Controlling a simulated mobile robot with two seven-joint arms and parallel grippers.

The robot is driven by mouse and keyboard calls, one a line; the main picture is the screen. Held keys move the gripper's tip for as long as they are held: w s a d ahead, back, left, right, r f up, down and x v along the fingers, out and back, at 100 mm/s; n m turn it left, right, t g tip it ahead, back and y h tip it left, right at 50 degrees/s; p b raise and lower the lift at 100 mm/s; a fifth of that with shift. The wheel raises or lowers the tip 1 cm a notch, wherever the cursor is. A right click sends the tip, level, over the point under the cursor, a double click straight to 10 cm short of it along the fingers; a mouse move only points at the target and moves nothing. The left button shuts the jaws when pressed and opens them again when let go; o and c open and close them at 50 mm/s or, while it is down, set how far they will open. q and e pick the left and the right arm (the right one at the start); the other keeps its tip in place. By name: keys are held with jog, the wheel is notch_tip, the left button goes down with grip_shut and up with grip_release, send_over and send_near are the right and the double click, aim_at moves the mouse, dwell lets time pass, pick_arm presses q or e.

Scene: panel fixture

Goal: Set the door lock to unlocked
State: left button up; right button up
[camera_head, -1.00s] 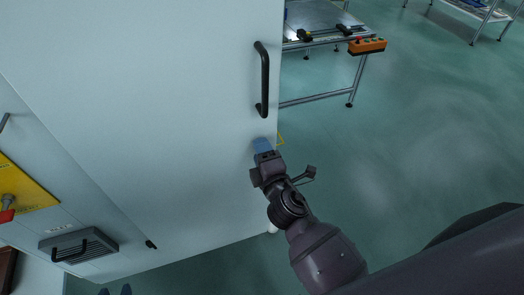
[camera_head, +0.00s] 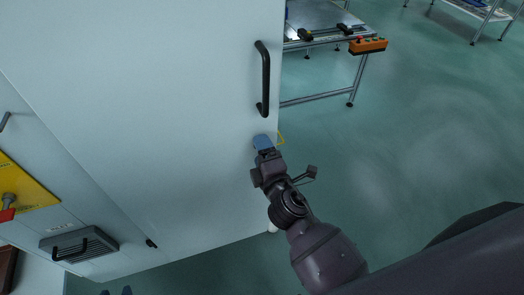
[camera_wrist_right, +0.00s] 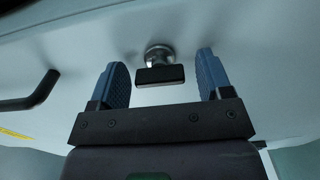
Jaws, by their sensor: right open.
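The door lock is a round metal knob with a dark flat grip (camera_wrist_right: 160,72), on the pale door face in the right wrist view. Its grip lies level across the picture. My right gripper (camera_wrist_right: 160,80) is open, with one blue finger on each side of the grip and a gap on both sides. In the head view my right gripper (camera_head: 262,143) is at the door (camera_head: 170,110), below the handle and near its right edge, and hides the lock.
A black bar handle (camera_head: 264,80) stands out from the door above my right gripper; a dark handle (camera_wrist_right: 28,92) shows at left in the wrist view. A table (camera_head: 318,18) with an orange control box (camera_head: 367,46) stands behind. The floor at right is clear.

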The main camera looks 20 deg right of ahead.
jog(key=s+b, duration=0.1)
jog(key=s, duration=0.9)
jog(key=shift+s+d+b, duration=0.15)
jog(key=shift+s+b, duration=0.15)
jog(key=shift+b, duration=0.1)
